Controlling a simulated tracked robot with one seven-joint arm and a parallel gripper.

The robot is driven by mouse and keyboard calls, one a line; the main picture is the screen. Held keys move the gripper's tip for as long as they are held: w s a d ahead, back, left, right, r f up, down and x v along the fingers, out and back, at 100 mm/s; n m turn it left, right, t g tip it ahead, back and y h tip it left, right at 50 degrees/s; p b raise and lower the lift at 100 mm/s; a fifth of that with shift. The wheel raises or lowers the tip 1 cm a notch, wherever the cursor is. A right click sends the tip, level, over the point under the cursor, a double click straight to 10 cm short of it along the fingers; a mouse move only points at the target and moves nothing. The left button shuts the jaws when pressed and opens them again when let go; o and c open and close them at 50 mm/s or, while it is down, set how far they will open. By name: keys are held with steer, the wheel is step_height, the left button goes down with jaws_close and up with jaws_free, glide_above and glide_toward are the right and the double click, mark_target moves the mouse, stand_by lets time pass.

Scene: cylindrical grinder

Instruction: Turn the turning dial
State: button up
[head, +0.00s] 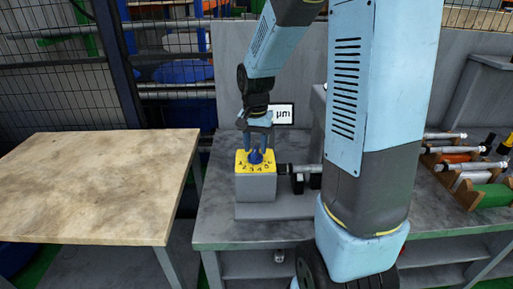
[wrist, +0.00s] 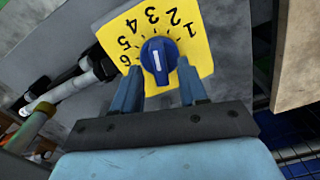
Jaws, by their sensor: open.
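The turning dial (head: 255,157) is a blue knob on a yellow plate (head: 241,167) with black numbers, on top of a grey box (head: 255,188). In the wrist view the dial (wrist: 158,60) shows a white pointer mark, and the yellow plate (wrist: 196,38) carries the numbers 1 to 6 around it. My gripper (head: 257,146) points down over the dial in the head view. In the wrist view my gripper (wrist: 158,80) is open, with one blue finger on each side just below the knob. I cannot tell whether the fingers touch it.
The grey box stands on a grey metal bench (head: 222,232). A horizontal metal spindle (head: 300,169) sits just right of the box. A small white display marked µm (head: 282,114) is behind. A wooden table (head: 90,185) is at left, and a rack of parts (head: 465,175) at right.

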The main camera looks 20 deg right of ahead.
steer(key=shift+f, duration=0.55)
steer(key=shift+c, duration=0.3)
